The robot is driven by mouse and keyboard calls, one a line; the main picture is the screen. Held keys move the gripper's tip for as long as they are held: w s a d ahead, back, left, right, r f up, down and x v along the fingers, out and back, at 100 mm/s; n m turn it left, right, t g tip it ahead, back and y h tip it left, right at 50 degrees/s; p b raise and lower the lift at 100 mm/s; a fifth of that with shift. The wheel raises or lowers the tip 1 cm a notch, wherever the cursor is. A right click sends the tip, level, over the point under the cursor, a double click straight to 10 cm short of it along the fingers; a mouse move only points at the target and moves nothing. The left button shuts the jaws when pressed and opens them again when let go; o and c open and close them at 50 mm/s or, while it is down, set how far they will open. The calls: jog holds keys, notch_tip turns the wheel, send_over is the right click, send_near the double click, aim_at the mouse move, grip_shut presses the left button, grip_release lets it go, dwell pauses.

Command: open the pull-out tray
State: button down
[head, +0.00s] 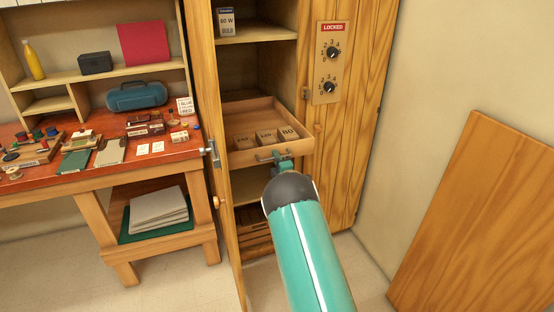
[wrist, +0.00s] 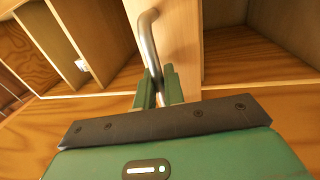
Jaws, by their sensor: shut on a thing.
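The pull-out tray (head: 243,155) is a light wooden drawer in the open cabinet. In the head view it stands at least partly out, its inside visible from above. It holds small blocks marked with numbers, one reading 80 (head: 287,133). A metal bar handle (wrist: 149,42) is fixed to the tray's front and shows large in the wrist view. My gripper (head: 284,160) is at the right part of the handle. Its green fingers (wrist: 158,88) are shut on the handle's near end. My arm hides part of the cabinet below the tray.
The cabinet's left door (head: 229,215) stands open, edge toward me, close left of the tray. A right door (head: 352,150) bears a LOCKED panel (head: 331,62) with two dials. A red-topped workbench (head: 90,180) stands left. A wooden board (head: 485,225) leans on the right wall.

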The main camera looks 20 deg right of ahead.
jog(key=c, duration=1.6)
grip_release()
jog(key=s+f, duration=0.1)
jog(key=s, duration=0.8)
jog(key=s+f, duration=0.1)
jog(key=s, duration=0.3)
jog(key=shift+s+f, duration=0.2)
jog(key=shift+f, duration=0.1)
